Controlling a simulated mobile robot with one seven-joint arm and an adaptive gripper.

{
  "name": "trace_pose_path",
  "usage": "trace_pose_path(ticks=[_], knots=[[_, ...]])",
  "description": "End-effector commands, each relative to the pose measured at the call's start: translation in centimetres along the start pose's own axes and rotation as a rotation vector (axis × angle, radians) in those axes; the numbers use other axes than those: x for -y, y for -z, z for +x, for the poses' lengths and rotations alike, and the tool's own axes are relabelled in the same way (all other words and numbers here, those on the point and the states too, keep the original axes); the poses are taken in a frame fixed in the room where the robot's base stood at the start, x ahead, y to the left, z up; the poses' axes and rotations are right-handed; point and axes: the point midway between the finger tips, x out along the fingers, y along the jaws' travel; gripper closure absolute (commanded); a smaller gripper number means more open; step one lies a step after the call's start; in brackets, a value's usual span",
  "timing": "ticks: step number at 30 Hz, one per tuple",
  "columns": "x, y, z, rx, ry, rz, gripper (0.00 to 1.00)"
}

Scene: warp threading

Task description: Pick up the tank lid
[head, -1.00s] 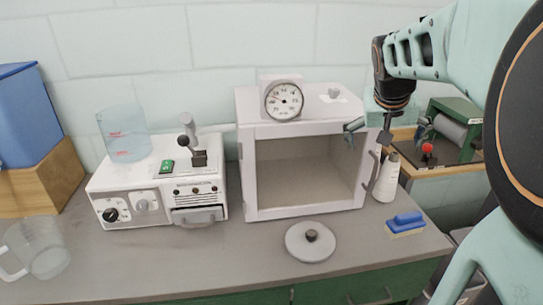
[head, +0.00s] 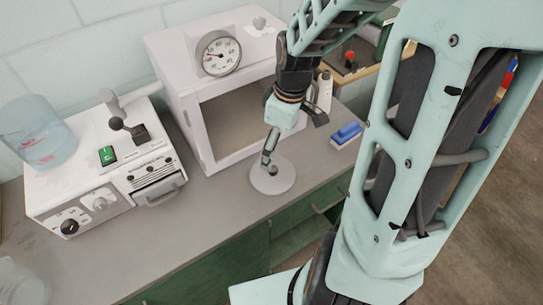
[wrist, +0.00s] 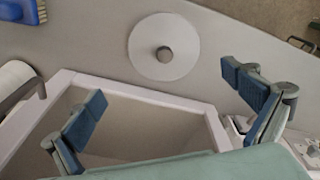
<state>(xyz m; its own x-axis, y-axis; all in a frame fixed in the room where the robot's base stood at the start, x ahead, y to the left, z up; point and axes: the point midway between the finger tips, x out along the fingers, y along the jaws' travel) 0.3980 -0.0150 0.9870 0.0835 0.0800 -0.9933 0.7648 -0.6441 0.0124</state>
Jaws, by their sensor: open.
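The tank lid (head: 284,182) is a pale round disc with a dark knob, lying flat on the counter in front of the white cabinet. In the wrist view the lid (wrist: 145,38) is wholly visible at the top centre, its knob (wrist: 164,54) facing up. My gripper (head: 295,137) is open and empty, above the counter near the lid. In the head view one finger covers part of the lid. In the wrist view the two blue-padded fingers of my gripper (wrist: 165,92) are spread wide, and the lid lies beyond their tips, apart from them.
The open-fronted white cabinet (head: 185,62) with a dial gauge (head: 218,54) stands close behind my gripper. A white control box (head: 90,175) with a clear water container (head: 38,132) is at left. A blue brush (head: 346,134) lies right of the lid. Counter left of the lid is clear.

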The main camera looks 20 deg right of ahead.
Motion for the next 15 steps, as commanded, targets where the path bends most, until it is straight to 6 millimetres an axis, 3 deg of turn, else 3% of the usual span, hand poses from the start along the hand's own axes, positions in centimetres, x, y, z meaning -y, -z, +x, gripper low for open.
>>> trace_pose_path(ticks=[5, 15], knots=[[0.8, 0.1, 0.9, -0.005, 0.02, -0.032, 0.0], [0.9, 0.1, 5.5, -0.005, 0.019, -0.032, 0.0]])
